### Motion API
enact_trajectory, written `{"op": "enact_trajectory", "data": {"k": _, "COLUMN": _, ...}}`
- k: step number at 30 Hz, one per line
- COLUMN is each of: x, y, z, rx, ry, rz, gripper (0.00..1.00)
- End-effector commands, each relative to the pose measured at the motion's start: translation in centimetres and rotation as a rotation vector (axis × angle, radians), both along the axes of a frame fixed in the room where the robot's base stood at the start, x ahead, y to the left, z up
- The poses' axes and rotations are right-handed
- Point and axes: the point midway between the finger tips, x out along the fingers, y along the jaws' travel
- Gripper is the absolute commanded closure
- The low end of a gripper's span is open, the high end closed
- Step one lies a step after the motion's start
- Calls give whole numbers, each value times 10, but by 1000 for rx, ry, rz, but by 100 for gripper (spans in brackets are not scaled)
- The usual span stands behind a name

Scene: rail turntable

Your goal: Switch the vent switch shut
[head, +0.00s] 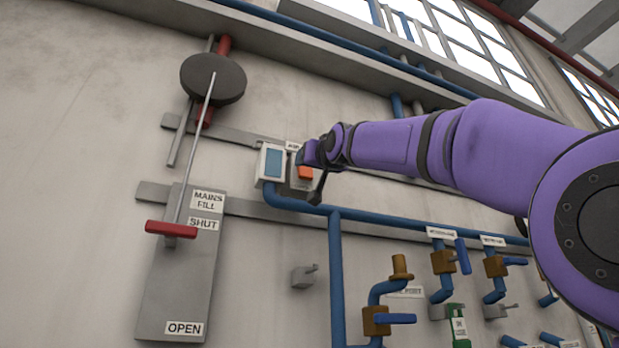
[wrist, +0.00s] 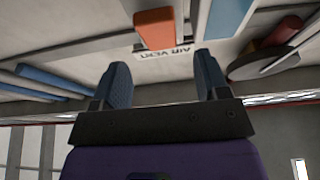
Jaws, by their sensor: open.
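The vent switch is an orange block (head: 305,172) on a grey box on the wall, partly hidden by my gripper in the head view. In the wrist view the orange switch (wrist: 155,28) stands out beside an upside-down label (wrist: 163,52) reading "AIR VENT". My gripper (wrist: 164,75) is open, its two dark fingers apart with nothing between them. The switch lies just beyond the fingertips, roughly in line with the gap. In the head view my gripper (head: 312,172) is at the switch box; whether it touches cannot be told.
A blue-faced box (head: 272,164) sits directly left of the switch. Blue pipes (head: 335,265) run below it, with several valves at lower right. At left, a red-handled lever (head: 171,229) hangs on a plate marked "SHUT" and "OPEN", with a dark disc (head: 213,80) above.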

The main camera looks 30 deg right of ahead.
Motion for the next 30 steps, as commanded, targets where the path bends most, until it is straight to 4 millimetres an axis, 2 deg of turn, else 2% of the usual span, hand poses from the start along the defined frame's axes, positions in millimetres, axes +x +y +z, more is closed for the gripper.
{"op": "enact_trajectory", "data": {"k": 6, "x": -33, "y": 7, "z": -13, "rx": 1, "ry": -1, "rz": 0, "gripper": 32}}
{"op": "enact_trajectory", "data": {"k": 12, "x": -50, "y": 10, "z": -20, "rx": 0, "ry": -1, "rz": 1, "gripper": 32}}
{"op": "enact_trajectory", "data": {"k": 30, "x": -54, "y": 11, "z": -23, "rx": 1, "ry": 0, "rz": 0, "gripper": 32}}
